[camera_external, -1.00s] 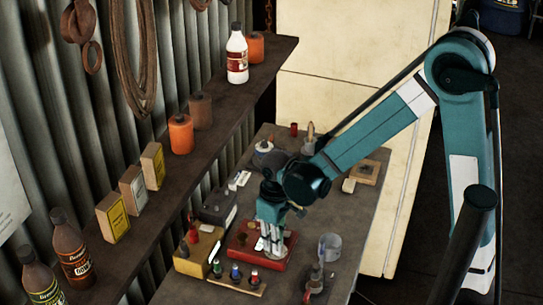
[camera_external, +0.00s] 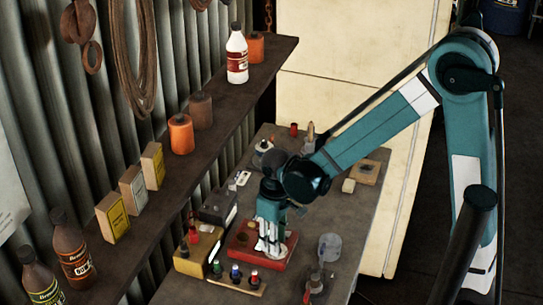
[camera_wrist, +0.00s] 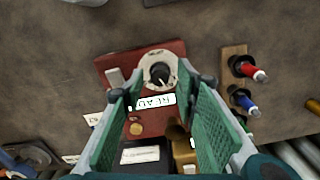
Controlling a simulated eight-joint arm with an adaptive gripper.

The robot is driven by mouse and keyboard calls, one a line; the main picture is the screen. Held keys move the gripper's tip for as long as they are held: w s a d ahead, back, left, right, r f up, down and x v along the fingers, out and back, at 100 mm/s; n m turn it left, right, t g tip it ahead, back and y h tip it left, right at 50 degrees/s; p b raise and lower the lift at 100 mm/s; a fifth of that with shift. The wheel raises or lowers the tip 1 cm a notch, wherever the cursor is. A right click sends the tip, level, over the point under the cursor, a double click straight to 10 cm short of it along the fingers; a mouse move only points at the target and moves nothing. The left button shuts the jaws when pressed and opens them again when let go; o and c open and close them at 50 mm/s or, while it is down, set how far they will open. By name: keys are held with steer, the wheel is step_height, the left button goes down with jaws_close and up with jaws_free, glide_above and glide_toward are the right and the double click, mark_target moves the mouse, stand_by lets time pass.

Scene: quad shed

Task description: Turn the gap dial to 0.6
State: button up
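A red box (camera_wrist: 176,52) carries the dial, a round white plate (camera_wrist: 148,62) with a black knob (camera_wrist: 160,73) in its middle. The dial's scale is too small to read. A white label reading "READ" (camera_wrist: 155,102) lies just below the dial in the wrist view. My gripper (camera_wrist: 161,90) is open and empty, its two green fingers apart on either side of the label, with the knob just beyond their tips. In the external view my gripper (camera_external: 268,248) points down over the red box (camera_external: 278,264) and hides the dial.
A wooden strip with red, blue and green-capped posts (camera_external: 236,283) stands in front of the box. A yellow box (camera_external: 197,250) and a dark box (camera_external: 217,208) stand left. A grey cup (camera_external: 330,247) stands right. A shelf (camera_external: 205,142) runs along the wall.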

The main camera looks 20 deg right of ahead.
step_height(320, 180, up, 11)
steer(key=shift+r, duration=0.15)
stand_by(0.6)
steer(key=shift+d, duration=0.1)
stand_by(0.4)
steer(key=s+d+r+m+t+b, duration=0.1)
steer(key=s+d, duration=0.3)
steer(key=d, duration=0.5)
steer(key=s+d+r+m+t+b, duration=0.2)
steer(key=s+d+r+m+t, duration=0.1)
steer(key=d, duration=0.7)
steer(key=s+d+r+m+t+b, duration=0.1)
steer(key=s+d, duration=0.4)
steer(key=d, duration=0.5)
steer(key=shift+d+r+m+t+b, duration=0.2)
steer(key=shift+r+m+t+b, duration=0.2)
steer(key=shift+m+t+b, duration=0.5)
steer(key=shift+c, duration=0.3)
